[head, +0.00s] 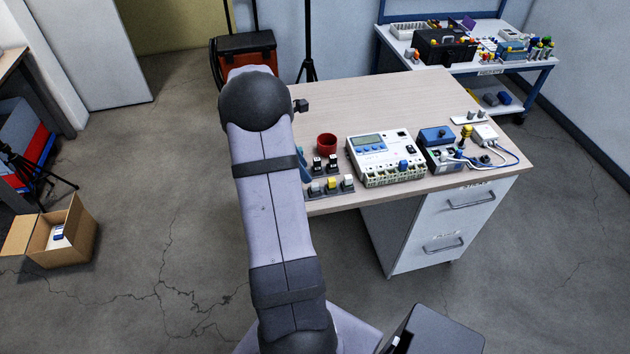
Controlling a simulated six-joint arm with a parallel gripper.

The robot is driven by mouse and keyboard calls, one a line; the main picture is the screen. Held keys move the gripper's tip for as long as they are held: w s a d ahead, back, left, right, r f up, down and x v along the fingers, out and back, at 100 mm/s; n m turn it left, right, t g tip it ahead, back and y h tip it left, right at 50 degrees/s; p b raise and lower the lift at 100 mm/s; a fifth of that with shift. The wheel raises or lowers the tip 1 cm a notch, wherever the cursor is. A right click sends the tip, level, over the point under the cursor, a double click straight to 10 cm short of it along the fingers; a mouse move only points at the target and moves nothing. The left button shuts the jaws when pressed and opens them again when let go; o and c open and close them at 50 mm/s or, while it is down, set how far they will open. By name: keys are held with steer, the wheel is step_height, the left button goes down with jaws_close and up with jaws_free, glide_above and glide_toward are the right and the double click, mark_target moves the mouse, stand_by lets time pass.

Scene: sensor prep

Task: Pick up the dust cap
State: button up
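I cannot clearly make out which object is the dust cap. Several small parts with grey, yellow and white tops stand in a dark rack (331,189) at the table's front edge. Behind them are small black-and-white parts (332,163) and an open red cup (327,142). A yellow-topped piece (466,131) stands near the blue-topped box at the right. My arm rises through the middle of the head view, and its far links are hidden behind the elbow. My gripper's fingers do not show. A small dark piece sticks out right of the elbow; I cannot tell what it is.
A white device with a display (368,143) and a blue-topped box (437,137) with cables stand on the wooden table (390,100). The table's back half is mostly clear. A blue-framed bench (470,66) is at the back right, a cardboard box (72,238) on the floor left.

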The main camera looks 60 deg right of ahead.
mark_target(315, 185)
steer(key=shift+p+x, duration=1.25)
steer(key=shift+x, duration=2.45)
steer(key=shift+c, duration=0.2)
jaws_close()
